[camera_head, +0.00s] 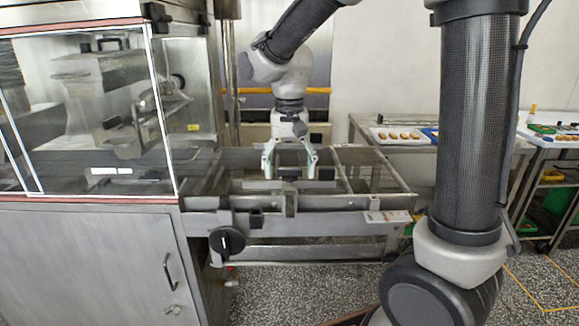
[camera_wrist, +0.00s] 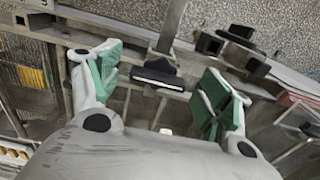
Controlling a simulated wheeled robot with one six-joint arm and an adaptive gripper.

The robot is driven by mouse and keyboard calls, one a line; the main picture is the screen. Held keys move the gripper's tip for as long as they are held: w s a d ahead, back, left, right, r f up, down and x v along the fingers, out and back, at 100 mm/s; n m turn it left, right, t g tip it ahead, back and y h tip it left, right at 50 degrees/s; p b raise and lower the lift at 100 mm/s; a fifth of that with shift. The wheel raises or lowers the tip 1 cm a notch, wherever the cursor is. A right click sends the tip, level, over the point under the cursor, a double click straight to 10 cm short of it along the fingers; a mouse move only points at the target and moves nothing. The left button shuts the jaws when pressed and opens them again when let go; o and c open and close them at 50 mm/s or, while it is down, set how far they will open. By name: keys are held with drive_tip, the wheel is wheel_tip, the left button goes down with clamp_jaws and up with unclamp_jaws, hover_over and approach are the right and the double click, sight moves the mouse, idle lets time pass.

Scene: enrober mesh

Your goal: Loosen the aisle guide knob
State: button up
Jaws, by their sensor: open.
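My gripper (camera_head: 290,160) is over the front rail of the mesh conveyor, pointing down, with its two green-padded fingers apart. In the wrist view my gripper (camera_wrist: 160,85) is open, with one finger on each side of a black knob (camera_wrist: 157,74) with a pale stripe. This looks like the aisle guide knob. It sits at the end of a metal bar (camera_wrist: 171,25), and gaps show between it and both fingers. In the head view the knob is small and partly hidden between the fingers. I cannot tell the knob's height relative to the fingertips.
The enrober cabinet (camera_head: 100,262) with its clear hood (camera_head: 85,110) stands at left. A black handwheel (camera_head: 227,241) sits on the conveyor's front. The conveyor's end frame (camera_head: 385,202) reaches right. A table with a tray of biscuits (camera_head: 397,135) stands behind at right.

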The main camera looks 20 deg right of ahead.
drive_tip(key=c, duration=1)
